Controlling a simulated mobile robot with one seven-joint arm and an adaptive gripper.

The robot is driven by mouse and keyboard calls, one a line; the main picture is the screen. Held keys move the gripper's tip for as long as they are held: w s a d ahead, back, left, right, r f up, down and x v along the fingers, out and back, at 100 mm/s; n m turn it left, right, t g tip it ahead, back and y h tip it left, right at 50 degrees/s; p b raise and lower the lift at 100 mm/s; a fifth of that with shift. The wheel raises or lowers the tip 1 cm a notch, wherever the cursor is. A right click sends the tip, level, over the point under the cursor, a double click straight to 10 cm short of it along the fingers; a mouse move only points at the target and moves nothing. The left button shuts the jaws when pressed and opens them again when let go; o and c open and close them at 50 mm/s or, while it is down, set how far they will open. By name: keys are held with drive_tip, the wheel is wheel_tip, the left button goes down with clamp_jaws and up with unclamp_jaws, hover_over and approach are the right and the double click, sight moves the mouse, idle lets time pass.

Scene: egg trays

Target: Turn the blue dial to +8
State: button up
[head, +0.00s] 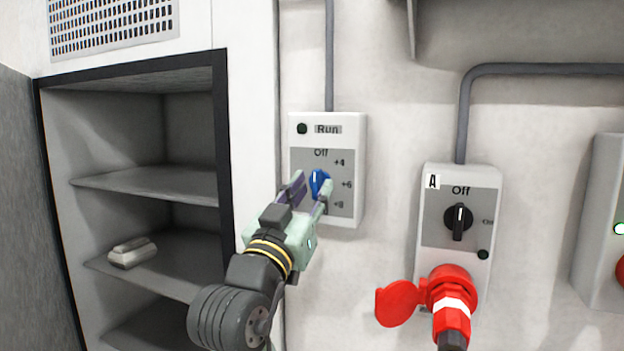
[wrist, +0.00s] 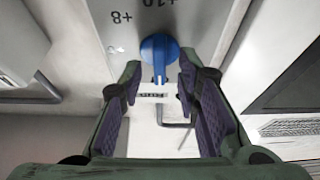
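The blue dial (head: 320,181) sits on the grey face of a wall-mounted control box (head: 346,120). The marks Off, +4, +6 and +8 show around it in the head view. My gripper (head: 312,183) is at the box, with one finger on each side of the dial. In the wrist view the dial (wrist: 158,50) lies between and just beyond the tips of my open gripper (wrist: 158,80), with gaps visible on both sides. Its ridge runs along the picture's vertical. The marks +8 and +10 appear upside down there.
A second box (head: 480,178) with a black dial (head: 458,218) and a red plug (head: 450,290) is on the wall to the right. An open shelf unit (head: 222,130) holding a small pale object (head: 133,252) stands at left. Conduits (head: 329,60) run up the wall.

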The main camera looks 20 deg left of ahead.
drive_tip(key=shift+w+r, duration=0.15)
drive_tip(key=shift+w, duration=0.3)
clamp_jaws()
idle(0.3)
